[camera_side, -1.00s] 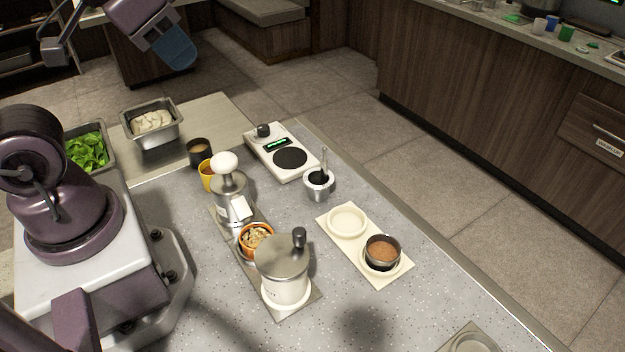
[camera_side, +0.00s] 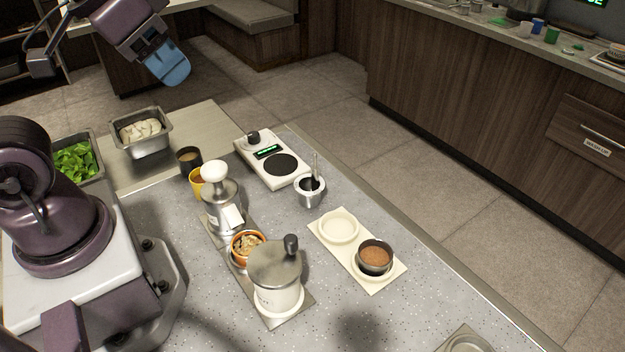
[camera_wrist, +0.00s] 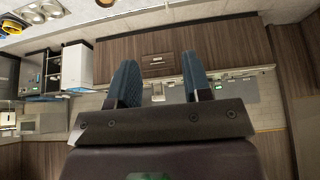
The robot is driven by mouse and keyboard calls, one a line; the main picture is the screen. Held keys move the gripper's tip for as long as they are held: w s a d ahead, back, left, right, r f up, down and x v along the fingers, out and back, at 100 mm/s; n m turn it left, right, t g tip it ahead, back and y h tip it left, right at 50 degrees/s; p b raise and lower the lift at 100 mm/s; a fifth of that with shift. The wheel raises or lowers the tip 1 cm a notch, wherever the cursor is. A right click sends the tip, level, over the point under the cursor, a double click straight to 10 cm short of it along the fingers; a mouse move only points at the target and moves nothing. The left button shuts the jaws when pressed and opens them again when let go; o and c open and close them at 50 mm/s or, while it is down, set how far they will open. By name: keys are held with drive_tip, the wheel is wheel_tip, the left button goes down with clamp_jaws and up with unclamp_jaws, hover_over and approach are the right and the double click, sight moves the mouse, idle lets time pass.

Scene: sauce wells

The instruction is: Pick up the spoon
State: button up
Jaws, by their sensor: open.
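A thin grey handle (camera_side: 316,164), which looks like the spoon's, stands up from a small metal pot (camera_side: 311,197) near the middle of the counter. The pot's dark inside hides its lower end. My gripper (camera_side: 170,68) is high at the upper left in the side view, well away from the pot. In the wrist view my gripper (camera_wrist: 161,82) shows two blue fingers spread apart with nothing between them. That view looks toward cabinets, and the spoon does not show there.
A scale (camera_side: 262,170) stands just behind and left of the pot. A cream tray (camera_side: 381,282) holds a brown-filled cup (camera_side: 375,257). A lidded canister (camera_side: 275,280) and a white-knobbed press (camera_side: 220,205) stand to the left.

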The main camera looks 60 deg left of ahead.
drive_tip(key=shift+f, duration=0.1)
drive_tip(key=m+g, duration=0.6)
drive_tip(key=m, duration=0.8)
hover_over(315, 152)
drive_tip(key=d, duration=0.1)
wheel_tip(315, 152, down, 14)
wheel_tip(315, 152, down, 7)
drive_tip(key=shift+s+f, duration=0.15)
drive_tip(key=shift+a+f, duration=0.25)
drive_tip(key=shift+f, duration=1.1)
drive_tip(key=shift+a+f, duration=0.2)
drive_tip(key=shift+f, duration=1.15)
drive_tip(key=shift+c, duration=0.4)
